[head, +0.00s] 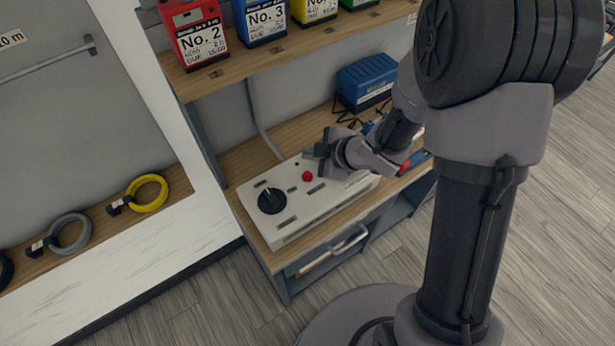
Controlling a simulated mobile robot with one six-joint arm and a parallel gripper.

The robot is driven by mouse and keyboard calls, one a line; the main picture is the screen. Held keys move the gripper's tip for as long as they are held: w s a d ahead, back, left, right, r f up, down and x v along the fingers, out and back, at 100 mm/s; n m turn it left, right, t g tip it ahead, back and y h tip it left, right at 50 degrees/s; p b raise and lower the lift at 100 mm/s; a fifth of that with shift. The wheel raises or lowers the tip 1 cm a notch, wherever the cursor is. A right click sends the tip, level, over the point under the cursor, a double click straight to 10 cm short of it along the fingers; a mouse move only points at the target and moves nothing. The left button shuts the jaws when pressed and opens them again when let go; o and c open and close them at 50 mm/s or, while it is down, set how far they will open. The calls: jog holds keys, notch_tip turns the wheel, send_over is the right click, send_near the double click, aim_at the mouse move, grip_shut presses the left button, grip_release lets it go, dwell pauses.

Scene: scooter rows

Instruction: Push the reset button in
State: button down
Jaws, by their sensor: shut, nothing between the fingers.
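A light grey control box (290,226) lies on the wooden bench. A red round button (307,176) stands up from its top face, near the middle. A black rotary knob (271,200) is on the left part of the same face, and small dark labels sit around both. My gripper (318,150) is shut and empty, above the back right part of the box. It is to the upper right of the red button in the picture and looks apart from it. My wrist hides the right end of the box. The label wording is too small to read.
A blue box (368,82) with black cables stands behind on the bench (243,162). A shelf (205,82) above holds numbered batteries, including a red one (193,30) and a blue one (262,20). A yellow cable coil (148,193) lies on the left ledge. A drawer handle (335,252) is below.

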notch_tip(320, 180, down, 6)
jog(key=b, duration=0.4)
jog(key=shift+r, duration=0.25)
jog(key=shift+f, duration=0.1)
dwell(1.4)
jog(key=shift+f+b, duration=0.3)
jog(key=shift+b, duration=0.05)
jog(key=shift+f+b, duration=0.65)
jog(key=shift+f, duration=0.05)
dwell(0.6)
jog(key=shift+r, duration=0.15)
jog(key=shift+r+p, duration=1)
jog(key=shift+p, duration=0.05)
notch_tip(320, 180, up, 5)
jog(key=p, duration=0.4)
